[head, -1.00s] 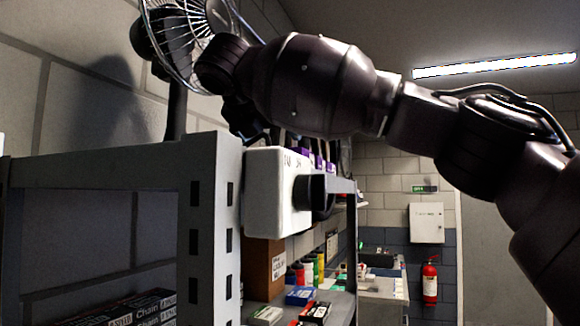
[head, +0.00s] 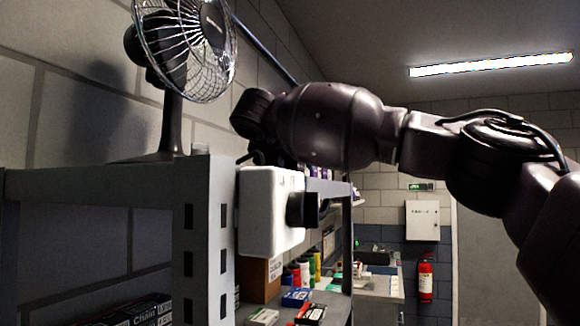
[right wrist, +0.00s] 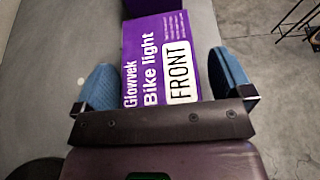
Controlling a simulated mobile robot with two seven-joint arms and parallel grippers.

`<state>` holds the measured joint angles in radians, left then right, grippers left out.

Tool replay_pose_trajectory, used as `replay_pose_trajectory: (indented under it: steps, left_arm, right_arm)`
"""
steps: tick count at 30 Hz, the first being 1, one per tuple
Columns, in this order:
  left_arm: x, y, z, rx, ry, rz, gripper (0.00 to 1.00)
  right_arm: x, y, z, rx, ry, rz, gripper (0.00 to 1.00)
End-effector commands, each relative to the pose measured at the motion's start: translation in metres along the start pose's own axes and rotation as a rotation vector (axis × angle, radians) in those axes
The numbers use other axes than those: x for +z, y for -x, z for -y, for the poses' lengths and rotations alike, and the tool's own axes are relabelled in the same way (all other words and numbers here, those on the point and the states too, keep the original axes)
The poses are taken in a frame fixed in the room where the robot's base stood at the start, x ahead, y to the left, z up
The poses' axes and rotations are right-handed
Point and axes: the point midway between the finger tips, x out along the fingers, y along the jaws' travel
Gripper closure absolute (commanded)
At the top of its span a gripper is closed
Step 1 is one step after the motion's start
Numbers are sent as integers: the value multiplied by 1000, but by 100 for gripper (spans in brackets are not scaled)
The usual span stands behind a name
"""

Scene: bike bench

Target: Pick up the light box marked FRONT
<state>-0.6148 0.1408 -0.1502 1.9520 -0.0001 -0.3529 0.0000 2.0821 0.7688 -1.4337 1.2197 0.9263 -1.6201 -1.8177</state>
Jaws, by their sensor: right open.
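The light box marked FRONT (right wrist: 168,50) is purple with white "Glowvek Bike light" lettering and a white FRONT label, seen in the right wrist view. My right gripper (right wrist: 166,86) is open, with one blue fingertip on each side of the box's near part. In the head view my right gripper (head: 262,154) points down at the shelf, mostly hidden behind a white case. My left gripper is not in view.
Another purple thing (right wrist: 153,5) lies just beyond the box. A white case with a black round part (head: 262,212) stands at the grey shelf post (head: 205,240). A desk fan (head: 185,50) stands at the left. Small boxes and bottles (head: 305,268) sit lower down.

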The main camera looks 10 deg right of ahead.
Motion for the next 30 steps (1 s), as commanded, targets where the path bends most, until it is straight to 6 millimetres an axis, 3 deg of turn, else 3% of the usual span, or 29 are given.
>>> replay_pose_trajectory:
  steps: [6, 17, 25, 30]
  left_arm:
    - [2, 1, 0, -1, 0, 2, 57]
    - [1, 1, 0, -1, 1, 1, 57]
    - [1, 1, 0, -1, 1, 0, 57]
    - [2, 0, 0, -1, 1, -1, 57]
  right_arm:
    - [0, 0, 0, 0, -1, 0, 5]
    - [0, 0, 0, 0, -1, 1, 58]
    - [3, 1, 0, 0, -1, 1, 58]
    - [20, 8, 0, 0, -4, 1, 58]
